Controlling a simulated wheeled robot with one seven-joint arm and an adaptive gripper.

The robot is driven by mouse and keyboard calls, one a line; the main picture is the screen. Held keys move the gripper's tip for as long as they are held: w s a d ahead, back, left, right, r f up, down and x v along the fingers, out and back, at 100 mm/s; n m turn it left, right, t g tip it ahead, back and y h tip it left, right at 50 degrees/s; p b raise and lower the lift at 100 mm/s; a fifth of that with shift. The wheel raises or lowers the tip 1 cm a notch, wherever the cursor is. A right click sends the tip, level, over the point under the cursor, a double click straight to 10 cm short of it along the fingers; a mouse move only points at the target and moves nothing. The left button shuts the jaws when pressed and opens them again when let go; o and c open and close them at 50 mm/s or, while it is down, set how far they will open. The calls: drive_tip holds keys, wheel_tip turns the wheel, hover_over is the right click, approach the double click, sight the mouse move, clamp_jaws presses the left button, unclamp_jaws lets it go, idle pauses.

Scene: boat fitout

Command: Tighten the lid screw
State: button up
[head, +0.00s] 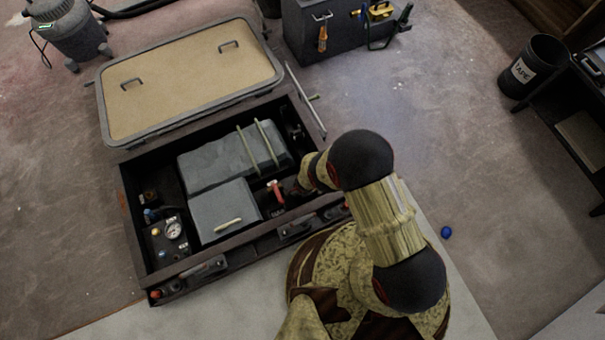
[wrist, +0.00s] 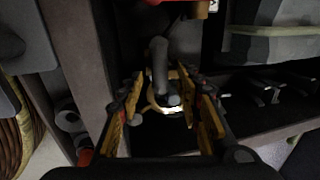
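In the wrist view my gripper (wrist: 161,80) has its two yellow-padded fingers apart. A dark grey bent, pipe-like part (wrist: 158,62) shows between and beyond the fingertips; I cannot tell whether they touch it. A pale yellow loop and a bright patch lie near its lower end. In the head view my arm reaches down to the right part of the open compartment (head: 139,231), and my gripper is not clearly visible there. The lid (head: 190,80), a beige panel with two handles, lies beyond the compartment. I cannot single out the lid screw.
Two grey boxes (head: 225,160) (head: 222,209) sit in the compartment, with a round gauge (head: 173,230) at its left. A red part (head: 277,195) is close to my arm. A toolbox (head: 335,35) and black bin (head: 533,65) stand farther back. Floor at right is mostly clear.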

wheel_tip(320, 180, up, 8)
drive_tip(key=s, duration=0.1)
drive_tip(key=shift+s+d, duration=0.3)
drive_tip(key=shift+d, duration=0.05)
drive_tip(key=shift+r, duration=0.1)
idle(0.7)
